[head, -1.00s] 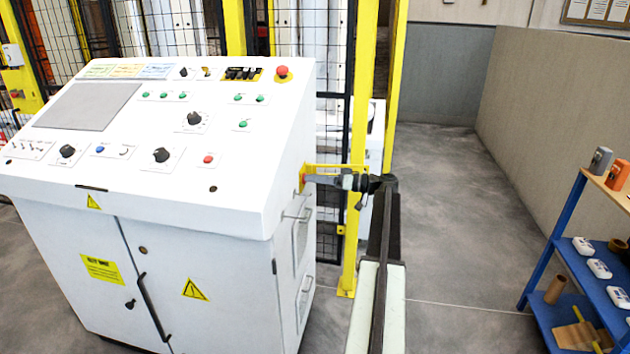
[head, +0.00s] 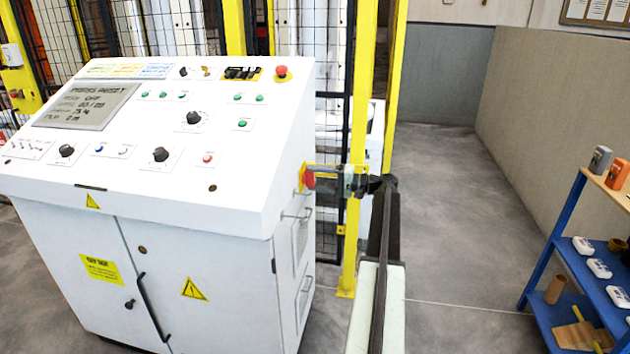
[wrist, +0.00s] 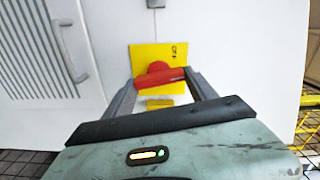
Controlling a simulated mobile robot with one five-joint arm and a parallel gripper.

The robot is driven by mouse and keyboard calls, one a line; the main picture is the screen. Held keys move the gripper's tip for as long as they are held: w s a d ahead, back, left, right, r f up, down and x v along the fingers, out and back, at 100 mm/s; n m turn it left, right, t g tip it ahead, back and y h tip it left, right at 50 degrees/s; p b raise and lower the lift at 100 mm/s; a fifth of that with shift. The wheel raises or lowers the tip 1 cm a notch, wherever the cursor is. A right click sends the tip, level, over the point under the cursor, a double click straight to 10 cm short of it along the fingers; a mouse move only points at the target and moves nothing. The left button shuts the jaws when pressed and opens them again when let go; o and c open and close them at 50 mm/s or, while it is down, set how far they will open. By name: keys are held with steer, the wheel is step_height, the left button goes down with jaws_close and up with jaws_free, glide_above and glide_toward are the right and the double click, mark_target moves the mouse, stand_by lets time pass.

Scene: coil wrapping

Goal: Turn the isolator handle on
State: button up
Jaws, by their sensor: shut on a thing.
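The isolator handle (wrist: 160,76) is red and sits on a yellow plate (wrist: 150,54) on the side of the white control cabinet. In the wrist view it lies almost level across the picture, tilted slightly up to the right. My gripper (wrist: 163,84) is shut on it, with one finger at each end of the bar. In the head view the red handle (head: 309,179) shows at the cabinet's right side, and my gripper (head: 318,172) reaches it from the right. The cabinet's display (head: 87,106) is lit with text.
The sloped panel of the control cabinet (head: 240,165) carries knobs, buttons and a red emergency stop (head: 281,72). A yellow post (head: 358,150) and mesh fence stand behind my arm. A blue shelf (head: 560,235) with small items is at the right. The floor between is clear.

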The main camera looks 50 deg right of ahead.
steer(key=shift+f+m, duration=0.15)
steer(key=shift+m, duration=0.85)
steer(key=o, duration=1.1)
steer(key=shift+c, duration=0.2)
steer(key=shift+s, duration=0.1)
steer(key=v, duration=0.7)
steer(key=shift+s+d, duration=0.2)
steer(key=shift+s, duration=0.15)
